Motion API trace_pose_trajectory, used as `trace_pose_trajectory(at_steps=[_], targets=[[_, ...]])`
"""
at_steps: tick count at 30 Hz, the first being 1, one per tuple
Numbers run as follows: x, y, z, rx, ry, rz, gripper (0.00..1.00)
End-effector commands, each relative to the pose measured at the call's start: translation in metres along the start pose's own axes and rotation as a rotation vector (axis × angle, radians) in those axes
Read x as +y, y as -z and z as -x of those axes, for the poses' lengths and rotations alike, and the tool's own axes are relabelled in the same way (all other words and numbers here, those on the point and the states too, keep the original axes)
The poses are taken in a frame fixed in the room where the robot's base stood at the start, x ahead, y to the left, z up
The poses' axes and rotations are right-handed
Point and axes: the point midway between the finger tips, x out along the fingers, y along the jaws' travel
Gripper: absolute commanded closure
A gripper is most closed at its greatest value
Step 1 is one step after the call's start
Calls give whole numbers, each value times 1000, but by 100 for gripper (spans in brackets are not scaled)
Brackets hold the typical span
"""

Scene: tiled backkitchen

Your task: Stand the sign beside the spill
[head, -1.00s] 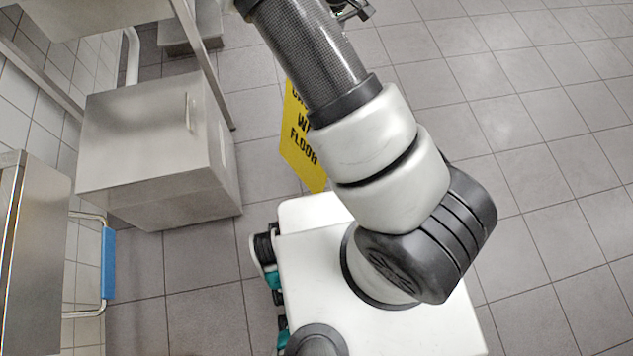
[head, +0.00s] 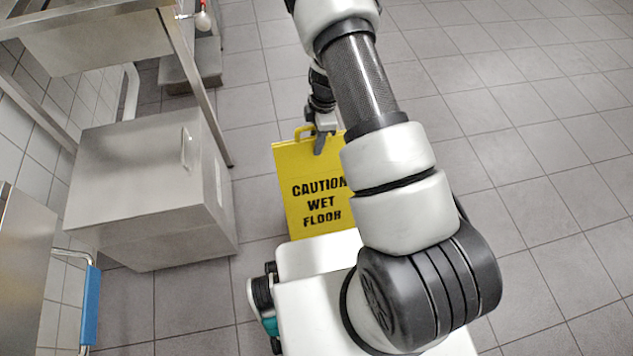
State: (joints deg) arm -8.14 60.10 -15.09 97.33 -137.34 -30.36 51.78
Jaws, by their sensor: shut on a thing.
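The yellow sign (head: 303,172) reads "CAUTION WET FLOOR" and shows in the head view in front of my white base. Its right edge is hidden behind my arm, and its lower edge meets my base in the picture. My gripper (head: 319,138) is at the sign's top edge, beside the yellow handle loop, and is shut on the sign. The sign hangs upright; whether its foot touches the floor cannot be seen. No spill can be made out in this view.
A steel box cabinet (head: 150,190) stands close to the left of the sign. A steel table (head: 100,30) with legs is at the upper left. A blue-gripped handle (head: 91,305) juts out at the lower left. Grey tiled floor (head: 530,130) is open to the right.

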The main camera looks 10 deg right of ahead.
Motion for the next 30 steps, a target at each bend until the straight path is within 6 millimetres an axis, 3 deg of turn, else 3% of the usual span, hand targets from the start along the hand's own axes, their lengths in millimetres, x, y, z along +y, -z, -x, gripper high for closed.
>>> trace_pose_trajectory(at_steps=[3,11,17,28,29,30], targets=[[0,-3,-22,1,0,-4,100],[0,-5,-40,0,-1,-3,100],[0,-9,-67,1,-1,-5,100],[1,-9,-71,-1,-2,-4,100],[0,-9,-71,-1,0,-4,65],[0,-9,-71,-1,0,-5,58]])
